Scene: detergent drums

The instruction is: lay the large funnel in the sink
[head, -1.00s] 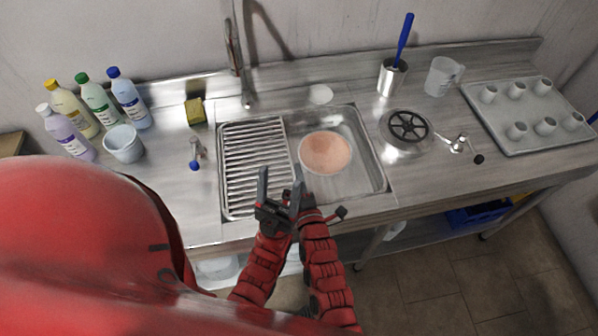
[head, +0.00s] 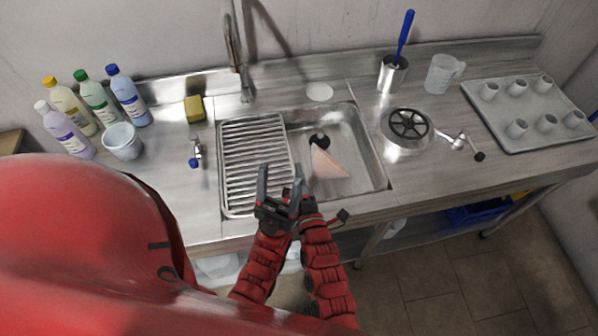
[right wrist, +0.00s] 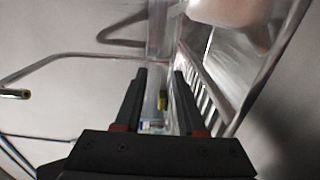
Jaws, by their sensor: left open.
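The large funnel (head: 326,166) is a pale pink cone lying on its side in the right basin of the sink (head: 372,165). Its narrow end points to the back, beside a dark round spot, and its wide end faces the front. No gripper touches it. My left gripper (head: 281,186) is open and empty above the front of the sink, left of the funnel. My right gripper (right wrist: 158,98) shows two fingers apart with nothing between them in the right wrist view. In the head view its fingers are hard to make out beside the left gripper.
A slatted drainboard (head: 253,160) fills the sink's left side. The faucet (head: 236,60) stands behind it. Bottles (head: 95,105), a white tub (head: 122,141) and a sponge (head: 194,109) stand left. A steel cup with brush (head: 392,75), jug (head: 442,74) and cup tray (head: 530,115) stand right.

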